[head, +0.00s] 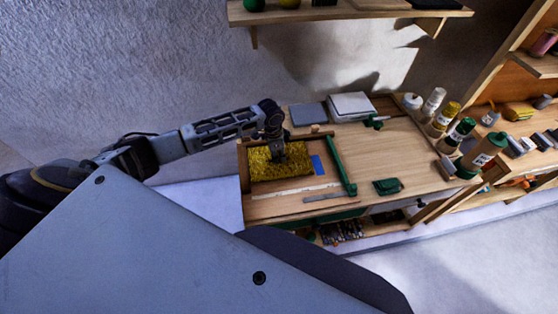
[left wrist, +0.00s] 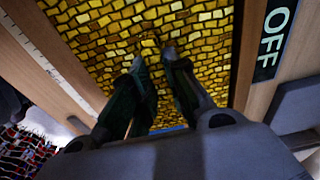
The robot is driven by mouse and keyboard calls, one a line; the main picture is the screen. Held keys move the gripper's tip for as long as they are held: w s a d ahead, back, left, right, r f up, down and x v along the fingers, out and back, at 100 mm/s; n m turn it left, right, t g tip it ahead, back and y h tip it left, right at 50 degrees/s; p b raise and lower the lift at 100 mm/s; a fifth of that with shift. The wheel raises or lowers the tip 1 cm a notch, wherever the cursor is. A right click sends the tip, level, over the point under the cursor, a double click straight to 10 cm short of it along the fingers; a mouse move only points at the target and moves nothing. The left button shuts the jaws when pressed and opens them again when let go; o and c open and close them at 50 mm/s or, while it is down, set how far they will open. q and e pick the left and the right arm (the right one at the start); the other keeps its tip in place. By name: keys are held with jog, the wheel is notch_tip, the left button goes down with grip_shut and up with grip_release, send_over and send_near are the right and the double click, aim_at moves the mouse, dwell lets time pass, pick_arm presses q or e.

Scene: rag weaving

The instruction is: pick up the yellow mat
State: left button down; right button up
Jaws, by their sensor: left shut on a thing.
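The yellow mat (head: 297,165) has a woven, blocky texture and lies on the left part of the wooden workbench. In the left wrist view the mat (left wrist: 200,30) fills the area beyond my fingers. My left gripper (head: 277,155) points down onto the mat near its middle. In the left wrist view its two dark fingers (left wrist: 155,62) are close together on the mat, shut on a bit of it. The mat still looks flat on the bench. My right gripper is not in view.
A blue patch (head: 317,165) lies at the mat's right edge. A green bar (head: 341,165) stands right of it, and a pale ruler-like strip (head: 296,190) lies in front. Bottles (head: 447,119) line the bench's right end. The bench middle (head: 378,155) is mostly clear.

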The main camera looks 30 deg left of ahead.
aim_at(279, 156)
pick_arm(q)
jog(key=shift+r, duration=0.15)
notch_tip(279, 156, up, 10)
jog(key=shift+b, duration=0.45)
dwell(0.4)
